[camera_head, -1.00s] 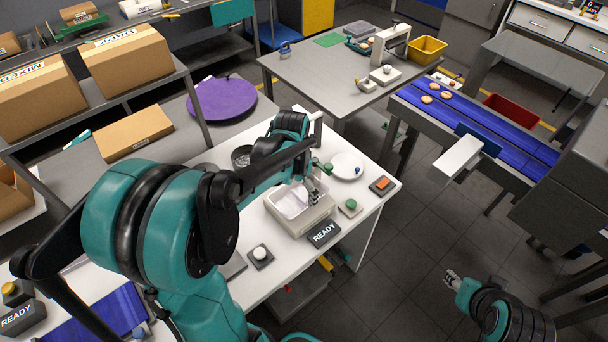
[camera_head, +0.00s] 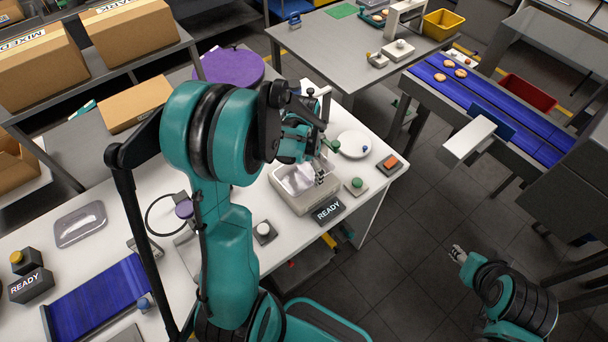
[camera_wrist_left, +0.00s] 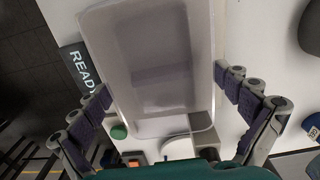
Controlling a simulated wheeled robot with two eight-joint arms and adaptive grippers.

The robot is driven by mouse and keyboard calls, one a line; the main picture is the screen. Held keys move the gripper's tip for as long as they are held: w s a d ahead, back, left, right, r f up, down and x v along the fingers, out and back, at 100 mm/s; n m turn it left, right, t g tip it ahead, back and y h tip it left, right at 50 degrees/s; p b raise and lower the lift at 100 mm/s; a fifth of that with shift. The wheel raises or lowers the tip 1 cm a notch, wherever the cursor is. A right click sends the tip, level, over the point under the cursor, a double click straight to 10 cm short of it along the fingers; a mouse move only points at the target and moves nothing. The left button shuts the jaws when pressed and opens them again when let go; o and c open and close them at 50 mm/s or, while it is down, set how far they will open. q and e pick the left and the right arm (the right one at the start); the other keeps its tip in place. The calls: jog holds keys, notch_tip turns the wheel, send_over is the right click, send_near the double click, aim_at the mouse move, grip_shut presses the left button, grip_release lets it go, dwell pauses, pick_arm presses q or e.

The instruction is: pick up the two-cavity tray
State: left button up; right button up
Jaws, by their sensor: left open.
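A pale translucent tray (camera_head: 297,180) sits in a light grey box-shaped holder (camera_head: 300,206) on the white table. In the left wrist view the tray (camera_wrist_left: 155,75) fills the middle, with its hollow facing me; I cannot make out two separate cavities. My left gripper (camera_head: 322,168) is over the near right part of the holder. In the left wrist view the left gripper (camera_wrist_left: 165,95) is open, its dark-padded fingers on either side of the tray and not closed on it. My right gripper (camera_head: 457,254) hangs over the floor at lower right, too small to judge.
A READY sign (camera_head: 327,210), a green button (camera_head: 357,183), a white plate (camera_head: 353,144) and a white knob (camera_head: 263,229) surround the holder. A clear lidded-looking pack (camera_head: 80,224) lies at left. A blue conveyor (camera_head: 480,95) stands at right.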

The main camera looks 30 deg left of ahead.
pick_arm(q)
jog(key=c, duration=0.5)
jog(key=shift+o, duration=0.2)
jog(key=shift+r, duration=0.1)
